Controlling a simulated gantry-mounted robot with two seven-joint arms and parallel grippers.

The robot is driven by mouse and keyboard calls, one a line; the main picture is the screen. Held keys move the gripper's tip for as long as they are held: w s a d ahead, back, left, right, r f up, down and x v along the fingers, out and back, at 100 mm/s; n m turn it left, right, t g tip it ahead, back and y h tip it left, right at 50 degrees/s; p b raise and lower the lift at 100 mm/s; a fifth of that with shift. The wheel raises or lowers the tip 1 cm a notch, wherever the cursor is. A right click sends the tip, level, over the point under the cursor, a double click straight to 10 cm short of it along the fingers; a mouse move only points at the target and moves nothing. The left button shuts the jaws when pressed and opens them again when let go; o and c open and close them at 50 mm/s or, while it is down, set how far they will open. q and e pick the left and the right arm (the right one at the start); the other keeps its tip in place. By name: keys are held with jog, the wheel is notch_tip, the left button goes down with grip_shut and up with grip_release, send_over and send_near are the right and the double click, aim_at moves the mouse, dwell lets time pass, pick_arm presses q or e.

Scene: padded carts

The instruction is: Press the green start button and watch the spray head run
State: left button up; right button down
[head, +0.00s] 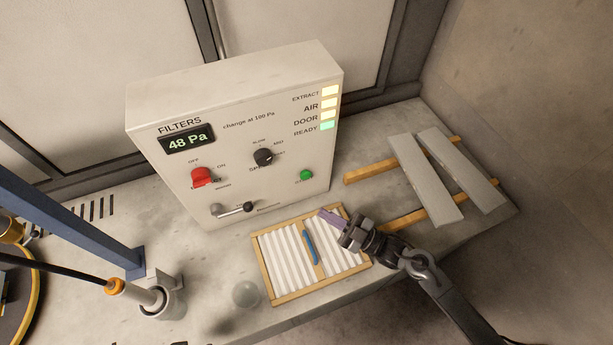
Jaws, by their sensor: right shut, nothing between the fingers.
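The green start button (306,174) is on the lower right of the pale control box's front. My right gripper (340,222) is shut and empty. It is below and right of the button in the picture, apart from it, over the top edge of the pleated filter. A purple piece shows at its tip; I cannot tell whether it is part of the fingers. The control box (160,175) reads 48 Pa. Its READY lamp (327,126) glows green, and the EXTRACT, AIR and DOOR lamps are pale yellow. I cannot pick out the spray head. My left gripper is not in view.
The box has a red knob (202,176), a black knob (263,157) and a lever (234,209). A wood-framed filter (263,268) lies before it. Grey panels (425,180) rest on wooden strips at right. A metal cup (163,304) and blue bar (70,222) are at left.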

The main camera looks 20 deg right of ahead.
aim_at(306, 175)
jog(key=shift+w, duration=0.1)
jog(key=w+b, duration=0.5)
jog(key=w, duration=0.3)
jog(key=shift+w+a, duration=0.25)
jog(key=shift+w, duration=0.05)
dwell(0.6)
dwell(0.7)
dwell(0.7)
jog(key=shift+w, duration=0.1)
